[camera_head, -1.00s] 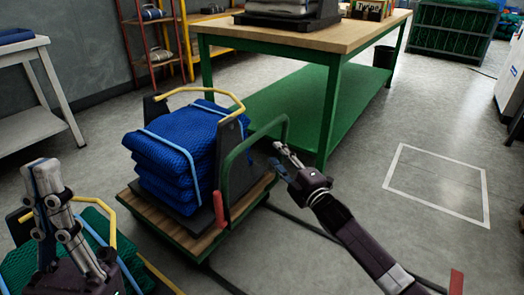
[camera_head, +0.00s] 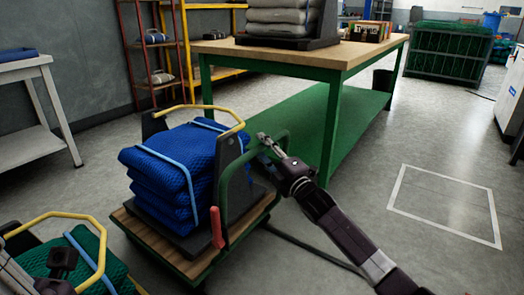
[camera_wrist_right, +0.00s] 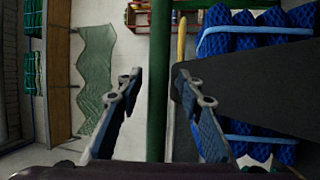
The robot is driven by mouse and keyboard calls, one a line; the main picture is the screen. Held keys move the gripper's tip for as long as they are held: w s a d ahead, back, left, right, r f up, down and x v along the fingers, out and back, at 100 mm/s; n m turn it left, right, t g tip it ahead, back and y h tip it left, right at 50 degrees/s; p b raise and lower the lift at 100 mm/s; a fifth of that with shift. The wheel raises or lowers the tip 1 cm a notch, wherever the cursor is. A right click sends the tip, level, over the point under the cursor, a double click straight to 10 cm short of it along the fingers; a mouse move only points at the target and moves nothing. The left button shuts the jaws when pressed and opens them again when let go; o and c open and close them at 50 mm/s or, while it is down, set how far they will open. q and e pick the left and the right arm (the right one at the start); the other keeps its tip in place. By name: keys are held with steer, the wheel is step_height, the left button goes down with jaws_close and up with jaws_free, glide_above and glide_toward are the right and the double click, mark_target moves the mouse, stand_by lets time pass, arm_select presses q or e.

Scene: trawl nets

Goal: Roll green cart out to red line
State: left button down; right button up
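The green cart (camera_head: 185,265) has a wooden deck and a green tube handle (camera_head: 226,180) at its right end. A strapped stack of blue netting (camera_head: 175,170) rests on it in a dark cradle with a yellow bar. My right gripper (camera_head: 266,144) is at the upper part of the handle. In the right wrist view the green handle tube (camera_wrist_right: 157,80) runs between the fingers (camera_wrist_right: 160,95), which stand apart with gaps on both sides. My left gripper (camera_head: 60,265) is low at the left, partly cut off, by a yellow bar. I cannot make out the red line.
A green table with wooden top (camera_head: 320,55) stands just behind the cart. A second load of green netting (camera_head: 75,265) lies at lower left, close to the cart. A white-outlined floor rectangle (camera_head: 445,205) is at right, with open floor around it. A grey bench (camera_head: 35,100) stands left.

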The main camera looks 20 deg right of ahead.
steer(key=shift+w, duration=0.1)
steer(key=shift+c, duration=0.3)
jaws_close()
steer(key=shift+d, duration=0.1)
